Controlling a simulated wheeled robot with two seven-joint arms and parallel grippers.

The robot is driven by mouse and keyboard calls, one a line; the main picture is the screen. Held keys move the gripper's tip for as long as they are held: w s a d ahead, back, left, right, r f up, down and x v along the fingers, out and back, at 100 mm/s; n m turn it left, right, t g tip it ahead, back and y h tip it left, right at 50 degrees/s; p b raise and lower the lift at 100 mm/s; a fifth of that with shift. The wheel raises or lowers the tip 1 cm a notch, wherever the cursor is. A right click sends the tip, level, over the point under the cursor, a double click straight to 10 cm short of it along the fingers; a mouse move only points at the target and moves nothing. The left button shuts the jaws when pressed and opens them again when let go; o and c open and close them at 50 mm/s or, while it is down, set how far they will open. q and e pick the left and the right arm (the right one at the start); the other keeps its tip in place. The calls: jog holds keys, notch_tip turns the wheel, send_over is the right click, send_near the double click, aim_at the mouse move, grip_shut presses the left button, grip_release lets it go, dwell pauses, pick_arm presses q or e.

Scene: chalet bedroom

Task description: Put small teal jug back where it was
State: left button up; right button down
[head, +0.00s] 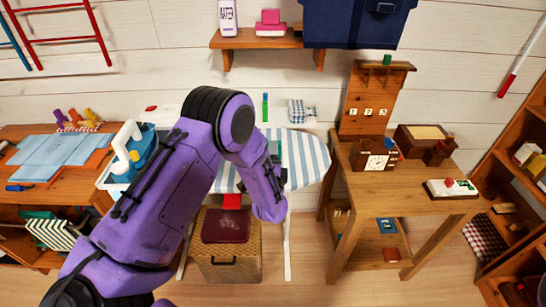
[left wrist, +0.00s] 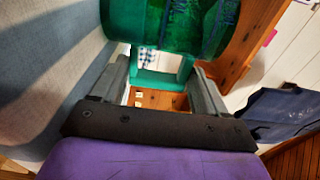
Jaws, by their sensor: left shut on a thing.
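The small teal jug (left wrist: 180,25) is translucent green-teal and fills the top of the left wrist view. Its square handle (left wrist: 160,78) points toward my left gripper (left wrist: 160,82), whose two grey fingers are shut on it. In the head view my purple left arm reaches over the striped ironing board (head: 308,160) and hides most of the gripper. A bit of green shows beside the forearm there, probably the jug. I cannot tell whether the jug touches a surface below. My right gripper is in neither view.
The wooden desk (head: 430,180) at right holds a clock box (head: 375,155) and other items. A wall shelf (head: 255,39) and a navy bag (head: 350,25) hang above the board. A wicker basket (head: 228,262) stands below. The left bench (head: 20,195) is crowded.

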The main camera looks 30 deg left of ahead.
pick_arm(q)
jog(key=o, duration=1.3)
jog(key=shift+r, duration=0.25)
jog(key=b+v, duration=0.3)
jog(key=v, duration=0.9)
jog(key=s+a+f+n+g+h, duration=0.25)
jog(key=s+f+n+g, duration=0.5)
jog(key=f, duration=0.75)
jog(key=s+f+n+g+h, duration=0.1)
jog(key=s+f+n, duration=0.3)
jog(key=s, duration=0.6)
jog(key=s+f+n+g+h, duration=0.2)
jog(key=s+f+n+g, duration=0.2)
jog(key=s+n, duration=0.3)
jog(key=s+f, duration=0.1)
jog(key=s, duration=0.2)
jog(key=shift+s+f+n, duration=0.25)
jog(key=shift+s+n, duration=0.1)
jog(key=shift+s, duration=0.05)
jog(key=shift+a, duration=0.1)
